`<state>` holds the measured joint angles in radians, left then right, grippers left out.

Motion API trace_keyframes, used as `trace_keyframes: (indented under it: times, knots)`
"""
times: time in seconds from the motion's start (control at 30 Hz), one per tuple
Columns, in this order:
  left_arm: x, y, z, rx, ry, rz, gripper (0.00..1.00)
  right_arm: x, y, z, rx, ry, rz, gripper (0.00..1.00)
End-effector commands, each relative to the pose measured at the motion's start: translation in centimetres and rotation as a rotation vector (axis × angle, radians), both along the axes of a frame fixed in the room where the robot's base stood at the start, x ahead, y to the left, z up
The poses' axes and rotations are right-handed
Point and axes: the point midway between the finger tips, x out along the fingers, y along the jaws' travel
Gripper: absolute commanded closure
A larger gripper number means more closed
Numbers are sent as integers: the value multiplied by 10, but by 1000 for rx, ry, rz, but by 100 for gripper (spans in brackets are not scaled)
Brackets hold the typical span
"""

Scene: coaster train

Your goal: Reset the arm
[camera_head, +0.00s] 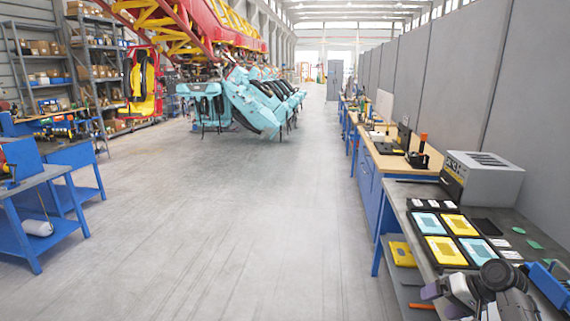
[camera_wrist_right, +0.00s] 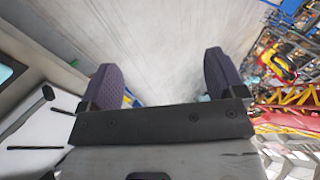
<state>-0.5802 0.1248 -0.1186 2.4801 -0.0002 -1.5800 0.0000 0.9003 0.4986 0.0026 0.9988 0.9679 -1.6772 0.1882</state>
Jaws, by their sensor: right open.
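My right gripper (camera_head: 441,299) is at the bottom right of the head view, by the front edge of the grey workbench (camera_head: 405,196). Its wrist and arm fold in from the lower right corner. In the right wrist view, the right gripper (camera_wrist_right: 163,80) has its two dark purple fingers wide apart. Nothing is between them, only the pale floor beyond. My left arm and left gripper are not in view.
On the bench lies a black tray (camera_head: 437,236) with yellow and light blue panels, beside a grey box machine (camera_head: 483,178). A blue item (camera_head: 549,285) lies near my right arm. A turquoise coaster train (camera_head: 262,103) stands far ahead. The middle floor is clear.

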Motion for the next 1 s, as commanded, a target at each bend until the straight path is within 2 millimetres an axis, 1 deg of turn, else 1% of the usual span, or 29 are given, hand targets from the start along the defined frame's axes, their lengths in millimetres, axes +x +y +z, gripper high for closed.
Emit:
trace_keyframes:
  times: [0.2, 0.33, 0.5, 0.7, 0.73, 0.87, 1.0]
  knots:
    - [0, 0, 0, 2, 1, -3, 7, 1, -46, -20, -303, 29, -76, 11]
    - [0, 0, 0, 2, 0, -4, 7, -3, -79, -27, -507, 56, -116, 11]
    - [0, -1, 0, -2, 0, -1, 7, -10, -116, -26, -738, 96, -153, 11]
    - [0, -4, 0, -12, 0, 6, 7, -20, -152, -16, -971, 145, -185, 11]
    - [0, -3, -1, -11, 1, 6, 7, -22, -141, -31, -970, 142, -160, 11]
    - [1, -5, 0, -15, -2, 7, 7, -32, -114, -62, -992, 125, -105, 11]
    - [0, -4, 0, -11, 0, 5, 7, -49, -80, -99, -1009, 106, -35, 11]
